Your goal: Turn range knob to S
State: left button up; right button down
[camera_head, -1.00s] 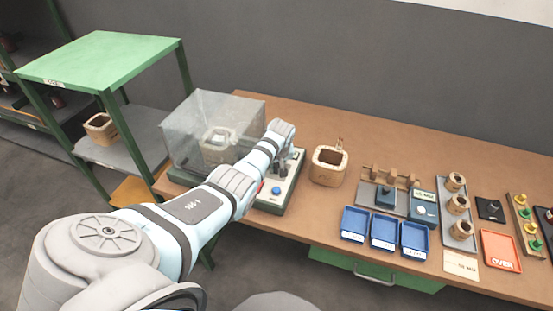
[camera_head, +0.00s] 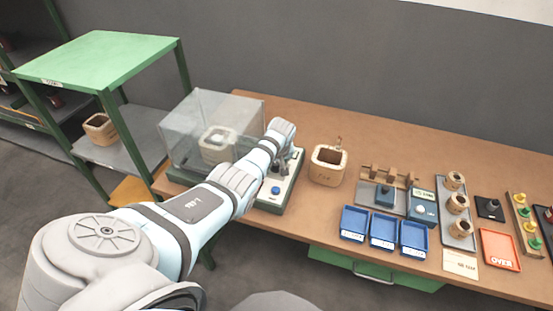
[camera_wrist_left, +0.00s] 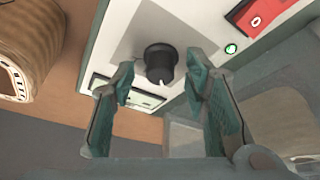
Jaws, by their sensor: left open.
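The range knob (camera_wrist_left: 160,63) is a black round knob with a white pointer mark on a light panel in the left wrist view. The pointer faces the lower part of that picture; I cannot read any letters around it. My left gripper (camera_wrist_left: 158,80) is open, with its two fingers on either side of the knob and a gap to each side. In the head view my left gripper (camera_head: 288,160) is over the tester box (camera_head: 272,206), and my arm hides the knob there. My right gripper is not in view.
A clear cover (camera_head: 188,125) stands on the box's left side. A red switch (camera_wrist_left: 262,12) and a lit green lamp (camera_wrist_left: 231,49) are near the knob. Blue trays (camera_head: 384,230) lie farther right.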

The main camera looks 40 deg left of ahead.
pick_arm(q)
jog(key=v, duration=1.2)
jog(key=shift+w+a, duration=0.1)
